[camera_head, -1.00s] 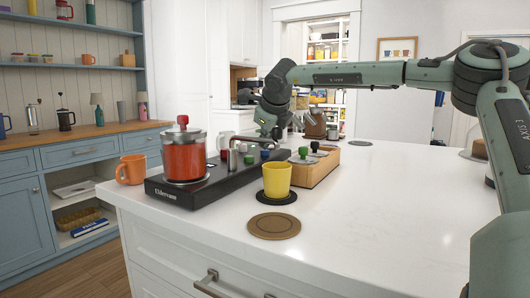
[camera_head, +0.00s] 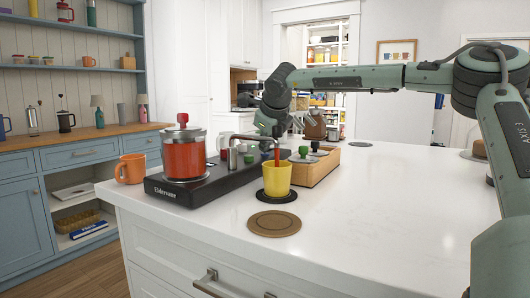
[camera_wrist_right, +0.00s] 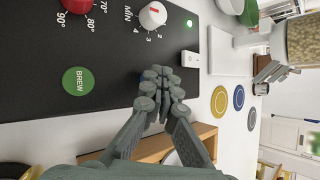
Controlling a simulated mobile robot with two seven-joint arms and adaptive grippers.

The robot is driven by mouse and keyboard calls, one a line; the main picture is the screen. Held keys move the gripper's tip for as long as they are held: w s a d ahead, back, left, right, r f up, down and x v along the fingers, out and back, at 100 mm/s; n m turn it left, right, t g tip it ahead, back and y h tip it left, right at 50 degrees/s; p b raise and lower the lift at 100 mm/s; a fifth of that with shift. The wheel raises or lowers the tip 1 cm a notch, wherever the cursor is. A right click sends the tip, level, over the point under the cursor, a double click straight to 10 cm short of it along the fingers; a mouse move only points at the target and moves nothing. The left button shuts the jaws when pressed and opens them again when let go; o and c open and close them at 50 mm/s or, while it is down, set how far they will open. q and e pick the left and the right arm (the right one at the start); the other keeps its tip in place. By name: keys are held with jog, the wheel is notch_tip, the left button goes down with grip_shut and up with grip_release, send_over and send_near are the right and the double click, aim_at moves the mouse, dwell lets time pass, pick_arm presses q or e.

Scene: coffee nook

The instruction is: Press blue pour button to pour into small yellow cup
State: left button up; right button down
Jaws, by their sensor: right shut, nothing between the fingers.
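The yellow cup (camera_head: 276,181) stands upright on a black round pad (camera_head: 290,197) in front of the black brewing machine (camera_head: 205,184). In the head view the gripper (camera_head: 275,128) is behind the spout. My left gripper is not in view.
A glass vessel of red liquid (camera_head: 185,158) stands on the machine's left end, with an orange mug (camera_head: 130,169) beside it. A wooden box with knobs (camera_head: 317,170) is right of the cup. A brown coaster (camera_head: 275,224) lies in front.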

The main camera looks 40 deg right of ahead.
aim_at(266, 154)
jog(key=shift+f, duration=0.2)
jog(key=shift+r, duration=0.1)
jog(key=shift+r+p, duration=0.65)
jog(key=shift+r, duration=0.55)
jog(key=shift+r+p, duration=1.65)
jog(key=shift+r, duration=0.85)
